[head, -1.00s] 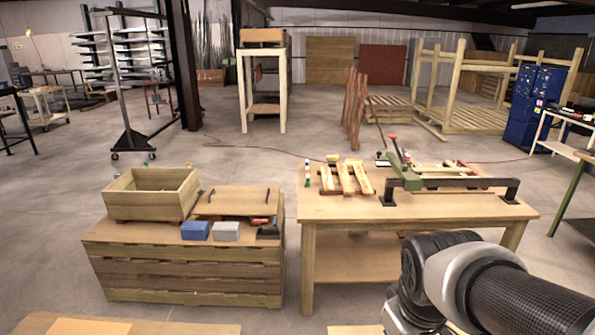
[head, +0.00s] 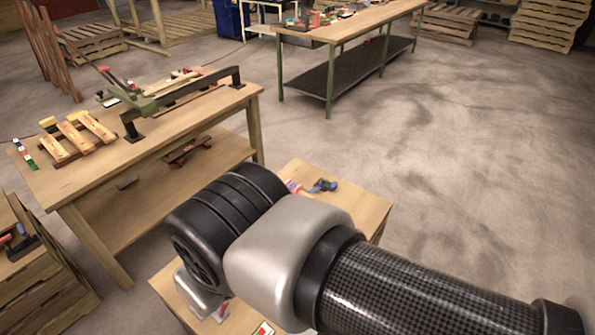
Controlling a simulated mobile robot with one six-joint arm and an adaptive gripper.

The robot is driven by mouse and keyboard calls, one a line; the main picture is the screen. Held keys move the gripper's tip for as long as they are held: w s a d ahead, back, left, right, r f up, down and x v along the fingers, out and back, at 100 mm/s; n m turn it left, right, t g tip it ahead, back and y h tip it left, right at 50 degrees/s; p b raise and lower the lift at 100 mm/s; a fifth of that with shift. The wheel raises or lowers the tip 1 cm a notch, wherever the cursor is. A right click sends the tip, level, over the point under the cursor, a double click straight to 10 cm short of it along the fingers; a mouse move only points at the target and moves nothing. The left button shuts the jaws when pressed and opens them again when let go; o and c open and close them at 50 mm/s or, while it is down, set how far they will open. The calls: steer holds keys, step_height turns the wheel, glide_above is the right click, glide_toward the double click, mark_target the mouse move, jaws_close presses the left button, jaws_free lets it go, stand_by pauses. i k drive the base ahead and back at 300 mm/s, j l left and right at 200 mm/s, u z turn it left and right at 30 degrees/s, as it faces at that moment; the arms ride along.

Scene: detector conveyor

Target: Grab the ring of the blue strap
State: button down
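No strap or ring can be made out for certain. A small blue item (head: 323,186) lies on the near wooden table, just beyond my arm. It is too small to tell whether it is the blue strap. My arm crosses the lower middle of the head view and hides much of that table. My gripper cannot be seen.
The near wooden table (head: 363,205) also holds a red and white item by the blue one. A workbench (head: 75,178) with slatted wood and a green lever tool stands at left. A long cluttered table (head: 350,30) stands behind. Open concrete floor lies at right.

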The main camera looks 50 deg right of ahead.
mark_target(332, 187)
steer(key=z, duration=1.95)
steer(key=u, duration=1)
steer(key=i+l+u, duration=0.1)
steer(key=l+u, duration=0.7)
steer(key=l, duration=0.2)
steer(key=l+u, duration=0.85)
steer(key=l, duration=0.2)
steer(key=k+l, duration=0.1)
steer(key=l, duration=0.25)
steer(key=k+l, duration=0.1)
steer(key=l, duration=0.25)
steer(key=k+l+u, duration=0.1)
steer(key=l, duration=0.25)
steer(key=k+l, duration=0.15)
steer(key=l, duration=0.2)
steer(key=k+l, duration=0.1)
steer(key=l, duration=0.25)
steer(key=k+l, duration=0.15)
steer(key=l, duration=0.2)
steer(key=i+u, duration=0.05)
